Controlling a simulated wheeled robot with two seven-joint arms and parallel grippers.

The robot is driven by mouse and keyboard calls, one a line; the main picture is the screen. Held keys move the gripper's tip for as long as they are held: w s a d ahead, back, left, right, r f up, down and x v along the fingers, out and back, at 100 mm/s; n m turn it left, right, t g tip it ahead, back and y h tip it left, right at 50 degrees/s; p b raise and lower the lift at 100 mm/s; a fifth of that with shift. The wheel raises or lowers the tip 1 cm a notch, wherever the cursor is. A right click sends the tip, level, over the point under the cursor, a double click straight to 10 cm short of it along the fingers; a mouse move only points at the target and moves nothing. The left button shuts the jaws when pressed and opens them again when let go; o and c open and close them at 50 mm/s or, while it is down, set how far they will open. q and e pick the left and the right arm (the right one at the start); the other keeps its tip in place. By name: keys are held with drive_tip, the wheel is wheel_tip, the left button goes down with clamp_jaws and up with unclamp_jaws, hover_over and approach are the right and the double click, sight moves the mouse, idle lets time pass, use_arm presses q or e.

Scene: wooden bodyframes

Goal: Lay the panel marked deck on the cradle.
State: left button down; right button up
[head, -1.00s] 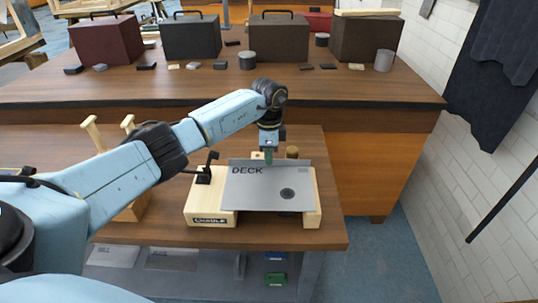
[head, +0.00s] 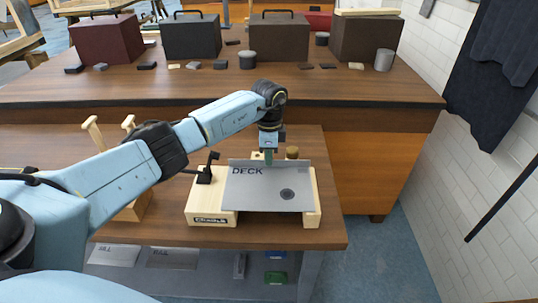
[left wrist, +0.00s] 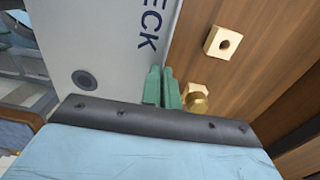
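The grey deck panel (head: 265,195), marked DECK with a dark round spot, spans the pale wooden cradle (head: 212,218) on the bench. The cradle's left block and right edge show beside it; the panel hides the middle. I cannot tell whether it rests fully on the cradle. My left gripper (head: 268,158) is at the panel's back edge. In the left wrist view its green fingers (left wrist: 162,88) are close together, with the edge of the panel (left wrist: 100,45) running between them. My right gripper is not in view.
A black clamp-like fitting (head: 205,170) stands at the cradle's back left. Wooden pegs (head: 93,130) stand further left. Dark cases line the rear bench (head: 200,90). The bench right of the cradle is narrow.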

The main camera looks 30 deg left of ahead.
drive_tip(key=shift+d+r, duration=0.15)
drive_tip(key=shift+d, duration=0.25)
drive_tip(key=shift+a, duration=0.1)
use_arm(q)
drive_tip(key=shift+f, duration=0.1)
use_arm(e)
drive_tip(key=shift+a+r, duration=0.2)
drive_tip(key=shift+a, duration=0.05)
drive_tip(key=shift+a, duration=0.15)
use_arm(q)
drive_tip(key=c, duration=1.2)
unclamp_jaws()
drive_tip(key=shift+o, duration=0.8)
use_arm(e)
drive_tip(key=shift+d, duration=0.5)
